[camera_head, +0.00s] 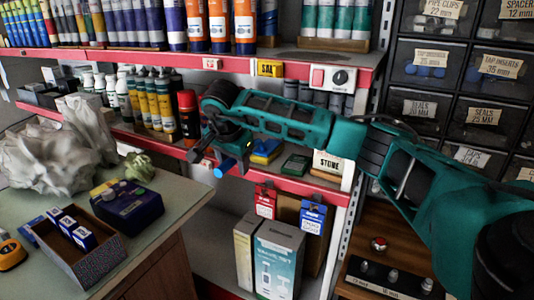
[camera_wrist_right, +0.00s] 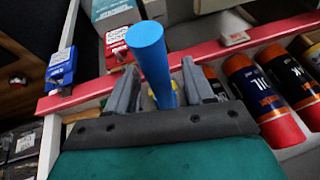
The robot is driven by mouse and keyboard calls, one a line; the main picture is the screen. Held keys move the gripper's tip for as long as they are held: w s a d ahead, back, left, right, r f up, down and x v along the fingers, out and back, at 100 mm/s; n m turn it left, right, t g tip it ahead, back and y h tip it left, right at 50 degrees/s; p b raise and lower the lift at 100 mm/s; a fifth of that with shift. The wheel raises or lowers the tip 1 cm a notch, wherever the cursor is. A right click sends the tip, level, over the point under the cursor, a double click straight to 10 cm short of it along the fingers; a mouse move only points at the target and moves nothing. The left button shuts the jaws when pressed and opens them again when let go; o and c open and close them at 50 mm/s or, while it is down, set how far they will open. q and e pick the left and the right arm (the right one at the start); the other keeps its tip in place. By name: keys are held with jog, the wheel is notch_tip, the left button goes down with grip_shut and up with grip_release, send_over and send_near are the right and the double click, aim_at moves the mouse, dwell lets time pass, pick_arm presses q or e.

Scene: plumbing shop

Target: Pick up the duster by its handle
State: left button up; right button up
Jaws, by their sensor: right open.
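The duster shows as a blue cylindrical handle (camera_wrist_right: 150,55) in the right wrist view. In the head view its blue end (camera_head: 225,168) sticks out at the front of the middle shelf. The rest of the duster is hidden. My right gripper (camera_head: 217,150) is at that shelf edge, by the handle. In the wrist view its fingers (camera_wrist_right: 160,80) are apart, one on each side of the handle, with gaps visible. I cannot tell how deep the handle sits between them. My left gripper is not in view.
Red-edged shelves (camera_head: 285,182) hold bottles and tubes around the gripper. A black spray can with a red cap (camera_head: 189,115) stands just left of it. Boxes (camera_head: 278,255) stand below. A counter (camera_head: 165,215) with a cardboard tray (camera_head: 75,262) is at left; drawers (camera_head: 420,108) at right.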

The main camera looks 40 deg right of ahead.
grip_shut()
dwell(0.5)
jog(key=shift+r, duration=0.1)
